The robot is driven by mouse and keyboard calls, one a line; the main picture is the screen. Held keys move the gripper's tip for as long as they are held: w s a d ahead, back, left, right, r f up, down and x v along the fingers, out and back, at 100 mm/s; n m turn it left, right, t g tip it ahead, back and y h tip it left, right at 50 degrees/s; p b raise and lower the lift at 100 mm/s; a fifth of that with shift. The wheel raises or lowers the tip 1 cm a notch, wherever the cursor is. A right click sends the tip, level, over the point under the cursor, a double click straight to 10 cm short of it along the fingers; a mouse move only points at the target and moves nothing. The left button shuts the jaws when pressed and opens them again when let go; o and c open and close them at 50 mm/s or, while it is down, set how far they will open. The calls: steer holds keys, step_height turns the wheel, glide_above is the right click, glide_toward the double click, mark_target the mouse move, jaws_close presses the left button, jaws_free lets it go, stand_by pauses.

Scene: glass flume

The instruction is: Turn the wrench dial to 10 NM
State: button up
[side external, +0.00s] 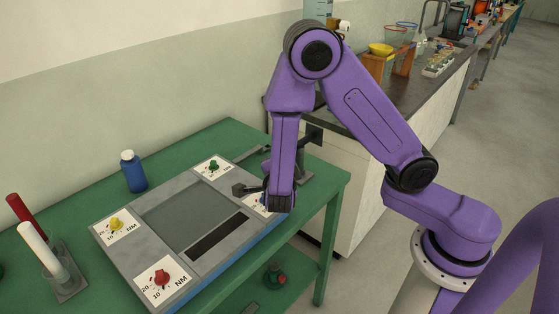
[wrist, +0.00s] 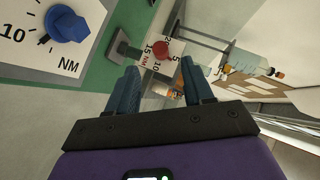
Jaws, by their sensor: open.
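In the side view, a grey panel (side external: 137,239) carries a yellow dial (side external: 117,224), a red dial (side external: 162,277) and a green dial (side external: 214,166) on white scale plates. A fourth plate (side external: 254,204) is mostly hidden by my arm's end. The wrist view shows a blue dial (wrist: 68,25) close by, marked 10 and NM. A red knob (wrist: 161,51) on a white plate, marked 15 NM, 10 and 5, lies beyond my open, empty gripper (wrist: 163,76), between its fingers in the picture. Which dial is the wrench's, and where the red knob's pointer stands, I cannot tell.
The panel lies on a green table (side external: 225,133) with a blue bottle (side external: 133,172) behind it. A rack with red and white tubes (side external: 38,243) stands at left. A dark-topped bench (side external: 428,90) is at right. A grey block (wrist: 118,46) sits beside the blue dial.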

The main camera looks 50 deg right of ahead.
steer(key=x, duration=0.6)
steer(key=shift+d, duration=0.1)
jaws_close()
